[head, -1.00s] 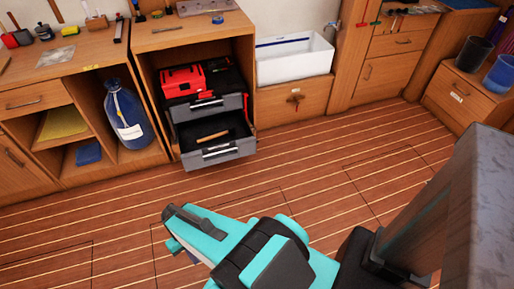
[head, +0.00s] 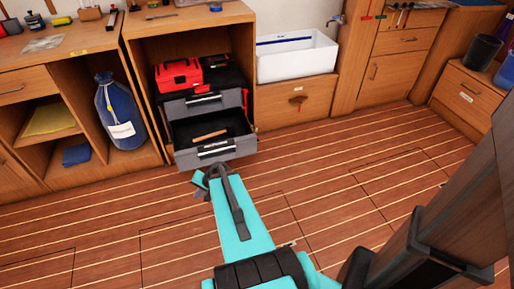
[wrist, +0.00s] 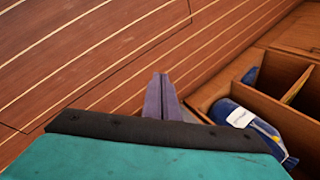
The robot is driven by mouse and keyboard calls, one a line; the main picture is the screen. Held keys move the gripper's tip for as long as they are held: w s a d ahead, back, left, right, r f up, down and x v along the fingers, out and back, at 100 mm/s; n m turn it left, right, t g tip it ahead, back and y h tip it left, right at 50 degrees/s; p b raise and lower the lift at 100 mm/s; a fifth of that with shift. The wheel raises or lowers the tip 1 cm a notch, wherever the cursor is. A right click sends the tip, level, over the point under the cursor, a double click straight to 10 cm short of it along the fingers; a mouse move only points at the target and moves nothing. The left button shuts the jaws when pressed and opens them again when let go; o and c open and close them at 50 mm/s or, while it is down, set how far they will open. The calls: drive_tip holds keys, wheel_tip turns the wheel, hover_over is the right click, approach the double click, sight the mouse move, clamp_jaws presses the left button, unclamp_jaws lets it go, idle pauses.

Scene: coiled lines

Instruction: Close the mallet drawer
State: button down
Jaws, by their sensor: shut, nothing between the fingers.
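The mallet drawer (head: 216,152) is the lower grey drawer of a black and grey tool chest in the open bay of the wooden cabinet. It is pulled out, and a mallet with a light wooden handle (head: 209,136) lies inside. My gripper (head: 213,170) is low in front of the drawer, just below its front in the head view. I cannot tell whether it touches. In the wrist view my gripper's fingers (wrist: 161,92) are together with nothing between them. The drawer does not show in the wrist view.
Above it is another grey drawer front (head: 204,103), with a red toolbox (head: 179,75) on top of the chest. A blue bag (head: 121,113) stands in the bay to the left, also seen in the wrist view (wrist: 240,117). A white sink (head: 297,57) is to the right. The plank floor in front is clear.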

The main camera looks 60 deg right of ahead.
drive_tip(key=s+d+m+t+h+b, duration=0.1)
drive_tip(key=d+m+h+b, duration=0.15)
drive_tip(key=d, duration=0.65)
drive_tip(key=s+d+m+t+h+b, duration=0.2)
drive_tip(key=d+m+b, duration=0.15)
drive_tip(key=d, duration=0.55)
drive_tip(key=s+d+r+m+h+b, duration=0.2)
drive_tip(key=s+d, duration=0.3)
drive_tip(key=d, duration=0.3)
drive_tip(key=s+d+r+m+h+b, duration=0.2)
drive_tip(key=s+d+b, duration=0.3)
drive_tip(key=d, duration=0.4)
drive_tip(key=shift+s+r+m+h, duration=0.15)
drive_tip(key=shift+s+m+h, duration=0.25)
drive_tip(key=shift+m, duration=0.3)
drive_tip(key=shift+d, duration=0.1)
drive_tip(key=b, duration=0.3)
approach(255, 138)
drive_tip(key=shift+w+d+f, duration=0.6)
drive_tip(key=shift+d+f, duration=0.1)
drive_tip(key=shift+f, duration=0.9)
drive_tip(key=shift+w+d+r+b, duration=0.1)
drive_tip(key=shift+w+d+b, duration=0.25)
drive_tip(key=shift+w+d, duration=0.85)
drive_tip(key=shift+w+a, duration=0.1)
drive_tip(key=shift+a, duration=0.05)
